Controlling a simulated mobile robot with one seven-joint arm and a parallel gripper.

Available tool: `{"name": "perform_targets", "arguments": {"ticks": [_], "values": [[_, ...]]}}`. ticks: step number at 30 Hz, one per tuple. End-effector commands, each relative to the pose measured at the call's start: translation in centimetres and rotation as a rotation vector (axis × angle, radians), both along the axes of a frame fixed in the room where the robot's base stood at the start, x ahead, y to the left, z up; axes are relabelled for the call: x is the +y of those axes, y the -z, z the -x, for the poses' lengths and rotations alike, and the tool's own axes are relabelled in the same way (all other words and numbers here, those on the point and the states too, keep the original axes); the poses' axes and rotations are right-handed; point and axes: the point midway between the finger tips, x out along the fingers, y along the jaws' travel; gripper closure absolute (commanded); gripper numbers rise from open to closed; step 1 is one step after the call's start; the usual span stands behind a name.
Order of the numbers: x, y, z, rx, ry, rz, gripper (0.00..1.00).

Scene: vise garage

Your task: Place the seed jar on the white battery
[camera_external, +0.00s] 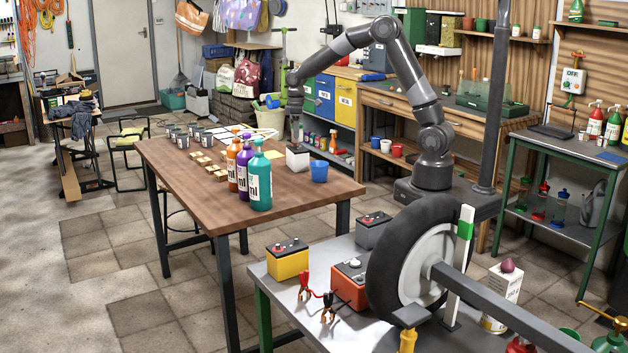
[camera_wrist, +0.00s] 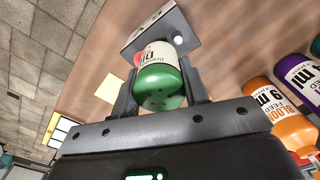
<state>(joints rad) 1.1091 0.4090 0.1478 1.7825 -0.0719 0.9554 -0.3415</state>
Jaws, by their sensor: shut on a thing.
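The seed jar, with a green perforated lid (camera_wrist: 160,88) and a white label, is between the two fingers of my gripper (camera_wrist: 157,72) in the wrist view. My gripper is shut on it. The white battery (camera_wrist: 185,22) lies just beyond the jar, partly hidden by it. In the external view the white battery (camera_external: 298,160) stands on the brown table, and my gripper (camera_external: 295,122) is above its top. The jar is too small there to make out clearly. I cannot tell whether the jar's base touches the battery.
A blue cup (camera_external: 319,171) stands right of the battery. Purple, orange and teal bottles (camera_external: 260,183) stand at the table's front. Small wooden blocks (camera_external: 208,166) and several grey jars (camera_external: 190,135) are to the left. The table's left front (camera_external: 180,180) is clear.

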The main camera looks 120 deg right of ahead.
Motion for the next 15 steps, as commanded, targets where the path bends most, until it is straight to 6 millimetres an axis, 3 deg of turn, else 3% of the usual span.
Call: {"name": "perform_targets", "arguments": {"ticks": [15], "values": [[0.0,1.2,0.0,0.000,-0.001,0.001,0.82]]}}
